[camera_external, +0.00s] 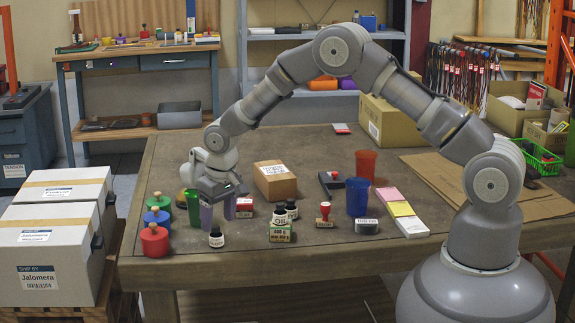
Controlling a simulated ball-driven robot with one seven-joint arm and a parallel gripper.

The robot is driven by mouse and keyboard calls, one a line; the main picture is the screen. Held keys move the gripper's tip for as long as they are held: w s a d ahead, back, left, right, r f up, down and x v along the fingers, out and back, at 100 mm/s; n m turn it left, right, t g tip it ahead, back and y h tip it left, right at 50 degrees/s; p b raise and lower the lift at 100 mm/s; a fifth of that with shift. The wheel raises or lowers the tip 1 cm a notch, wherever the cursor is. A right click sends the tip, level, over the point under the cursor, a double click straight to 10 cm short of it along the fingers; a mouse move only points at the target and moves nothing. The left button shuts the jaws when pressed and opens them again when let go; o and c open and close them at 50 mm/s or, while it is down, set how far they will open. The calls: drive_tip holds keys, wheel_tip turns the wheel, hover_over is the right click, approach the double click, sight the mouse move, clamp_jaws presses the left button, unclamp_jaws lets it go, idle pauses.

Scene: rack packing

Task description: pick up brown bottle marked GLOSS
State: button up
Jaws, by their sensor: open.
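Several small dark bottles with black caps and white labels stand on the workbench (330,150). One dark bottle (216,238) stands near the front edge, below my gripper. Two more, a front dark bottle (280,215) and a rear dark bottle (291,209), stand close together behind a green and cream box. Their label words are too small to read, so I cannot tell which is marked GLOSS. My gripper (218,218) points down with its two fingers apart and nothing visible between them. It hangs just above and behind the front bottle; contact is not visible.
Red (154,242), blue (157,217) and green (159,202) lidded jars and a green cup (193,208) crowd my gripper's left. The green and cream box (280,234), a stamp (324,216), a cardboard box (275,182) and a blue cup (357,198) stand to its right.

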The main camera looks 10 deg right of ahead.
sight(216, 226)
drive_tip(key=f, duration=0.1)
drive_tip(key=w+f+b, duration=0.1)
drive_tip(key=f, duration=0.1)
drive_tip(key=a+f+b, duration=0.1)
drive_tip(key=shift+w+f, duration=0.25)
drive_tip(key=shift+f, duration=0.05)
drive_tip(key=shift+d+r, duration=0.1)
drive_tip(key=c, duration=1.1)
drive_tip(key=shift+r, duration=0.1)
